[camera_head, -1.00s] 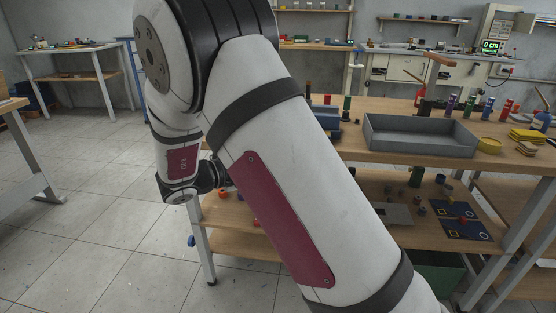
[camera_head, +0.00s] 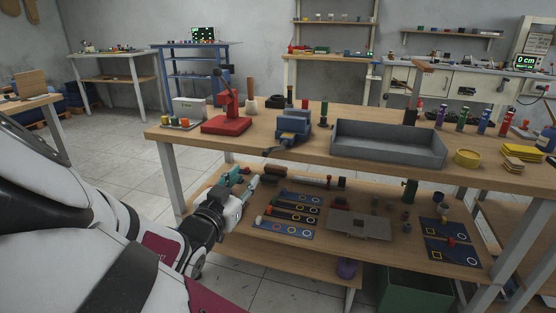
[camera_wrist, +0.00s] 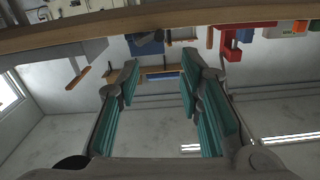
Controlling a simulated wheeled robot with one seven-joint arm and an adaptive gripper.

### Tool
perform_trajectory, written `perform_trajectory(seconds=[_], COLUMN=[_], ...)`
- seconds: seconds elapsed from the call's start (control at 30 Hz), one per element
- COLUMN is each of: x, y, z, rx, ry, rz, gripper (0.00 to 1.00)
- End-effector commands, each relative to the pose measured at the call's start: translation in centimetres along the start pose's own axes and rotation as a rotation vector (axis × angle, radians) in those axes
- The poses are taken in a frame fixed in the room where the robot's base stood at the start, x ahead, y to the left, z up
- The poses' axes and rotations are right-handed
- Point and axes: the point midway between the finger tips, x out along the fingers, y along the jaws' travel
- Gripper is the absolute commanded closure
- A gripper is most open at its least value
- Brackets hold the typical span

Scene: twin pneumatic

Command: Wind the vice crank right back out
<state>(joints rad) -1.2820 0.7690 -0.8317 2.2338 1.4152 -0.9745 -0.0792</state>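The blue vice (camera_head: 293,127) stands at the front edge of the wooden bench. A thin crank (camera_head: 268,149) seems to stick out from its front, low and toward the left; its details are too small to tell. My gripper (camera_head: 243,180) is below the bench top, left of and lower than the vice, over the lower shelf. Its teal fingers point up and are apart with nothing between them. In the wrist view, which looks upside down, the open fingers (camera_wrist: 160,62) frame a gap, and a blue shape, probably the vice (camera_wrist: 147,47), shows beyond them. Gripper and crank are apart.
A red press (camera_head: 227,117) stands left of the vice, a grey tray (camera_head: 388,155) right of it. The bench top (camera_head: 180,138) overhangs my gripper. The lower shelf (camera_head: 300,250) holds boards and small parts. The floor at left is clear.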

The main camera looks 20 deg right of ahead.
Motion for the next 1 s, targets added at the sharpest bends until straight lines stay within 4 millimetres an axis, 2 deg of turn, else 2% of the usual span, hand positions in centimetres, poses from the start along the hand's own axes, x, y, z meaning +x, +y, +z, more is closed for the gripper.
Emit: perform_trajectory(seconds=[0.13, 0.27, 0.7, 0.9, 1.0], x=[-0.2, 1.0, 9.3, 12.1, 12.9], y=[-0.3, -0.3, -0.4, -0.5, -0.6], z=[0.0, 0.1, 0.2, 0.1, 0.1], rx=[-0.059, -0.06, -0.058, -0.057, -0.057], ry=[-0.002, -0.001, 0.0, -0.001, -0.001], rz=[-0.02, -0.019, -0.017, -0.018, -0.02], gripper=[0.66, 0.66, 0.66, 0.66, 0.66])
